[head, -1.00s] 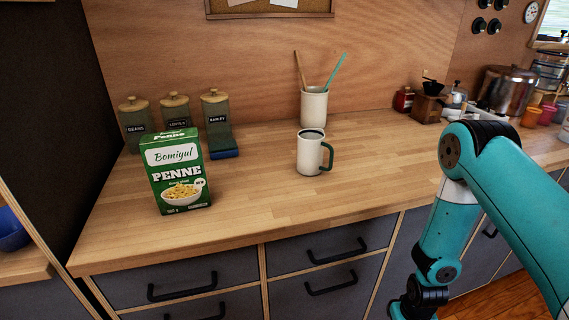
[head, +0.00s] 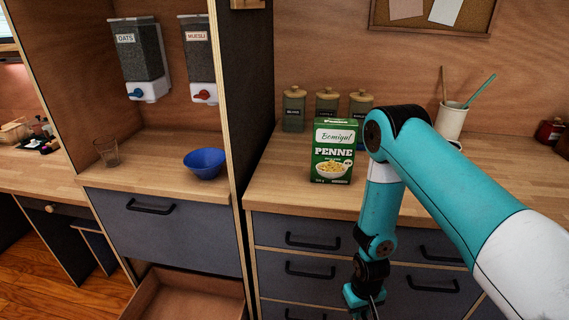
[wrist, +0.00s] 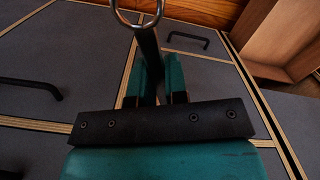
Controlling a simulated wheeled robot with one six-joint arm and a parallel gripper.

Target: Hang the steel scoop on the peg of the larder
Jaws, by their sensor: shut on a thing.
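My gripper (wrist: 158,78) is shut on the dark handle (wrist: 149,45) of the steel scoop in the wrist view. A shiny metal ring (wrist: 138,24) shows at the handle's far end, cut off by the top edge. I cannot tell whether it is the scoop's rim or a hanging loop. In the head view my gripper (head: 366,300) hangs low before the drawer fronts, and the scoop is mostly out of frame. The larder (head: 222,110) stands left of centre, with oats (head: 140,55) and muesli (head: 199,60) dispensers. I cannot make out its peg.
A blue bowl (head: 205,163) and a glass (head: 107,152) stand on the larder's shelf. The larder's lower drawer (head: 190,298) is pulled out. A penne box (head: 333,150) and several canisters stand on the counter (head: 275,190). Wooden floor (head: 60,275) shows at lower left.

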